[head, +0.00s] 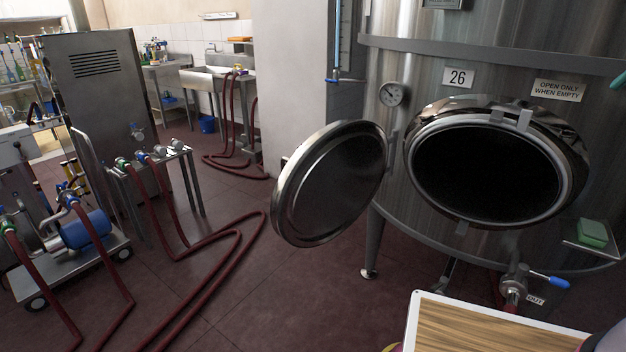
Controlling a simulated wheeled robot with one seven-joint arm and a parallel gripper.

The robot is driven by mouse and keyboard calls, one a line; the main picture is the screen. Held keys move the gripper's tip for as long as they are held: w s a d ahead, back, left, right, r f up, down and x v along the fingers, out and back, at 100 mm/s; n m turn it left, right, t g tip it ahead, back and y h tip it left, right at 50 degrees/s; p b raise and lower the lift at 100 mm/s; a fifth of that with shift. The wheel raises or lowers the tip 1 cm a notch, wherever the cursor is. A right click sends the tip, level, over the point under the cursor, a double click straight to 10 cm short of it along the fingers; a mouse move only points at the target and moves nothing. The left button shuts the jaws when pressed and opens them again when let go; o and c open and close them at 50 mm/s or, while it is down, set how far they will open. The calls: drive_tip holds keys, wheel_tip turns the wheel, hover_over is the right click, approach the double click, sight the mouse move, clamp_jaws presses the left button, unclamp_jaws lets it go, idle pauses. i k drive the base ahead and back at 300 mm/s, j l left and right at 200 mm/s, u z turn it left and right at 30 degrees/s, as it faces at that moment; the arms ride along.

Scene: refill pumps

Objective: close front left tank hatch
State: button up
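A large steel tank (460,62) marked 26 stands on the right. Its oval hatch opening (490,175) is dark inside, with a steel rim around it. The round hatch door (331,183) is swung wide open to the left, held at a hinge (391,150) on the left side of the opening. Its face is turned toward me, apart from the rim. My gripper is not visible in the head view.
A wooden-topped tray (478,330) is at the bottom right. An outlet valve with a blue handle (545,281) sticks out low on the tank. A green sponge (592,234) lies on a small shelf at right. Red hoses (215,262) and a pump cart (85,232) occupy the left floor.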

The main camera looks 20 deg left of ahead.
sight(331, 178)
drive_tip(key=j+z, duration=0.1)
drive_tip(key=j, duration=0.3)
drive_tip(key=k+j+z, duration=0.1)
drive_tip(key=j, duration=0.3)
drive_tip(key=k+j+z, duration=0.1)
drive_tip(key=j, duration=0.3)
drive_tip(key=k+j+z, duration=0.1)
drive_tip(key=j, duration=0.3)
drive_tip(key=k+j+z, duration=0.1)
drive_tip(key=j, duration=0.25)
drive_tip(key=k+j+z, duration=0.1)
drive_tip(key=k+j, duration=0.15)
drive_tip(key=j, duration=0.15)
drive_tip(key=i+j+z, duration=0.1)
drive_tip(key=j, duration=0.3)
drive_tip(key=i+j, duration=0.15)
drive_tip(key=j, duration=0.2)
drive_tip(key=i+j+z, duration=0.15)
drive_tip(key=j, duration=0.25)
drive_tip(key=i+j+z, duration=0.1)
drive_tip(key=j, duration=0.3)
drive_tip(key=k+j+z, duration=0.1)
drive_tip(key=k, duration=0.75)
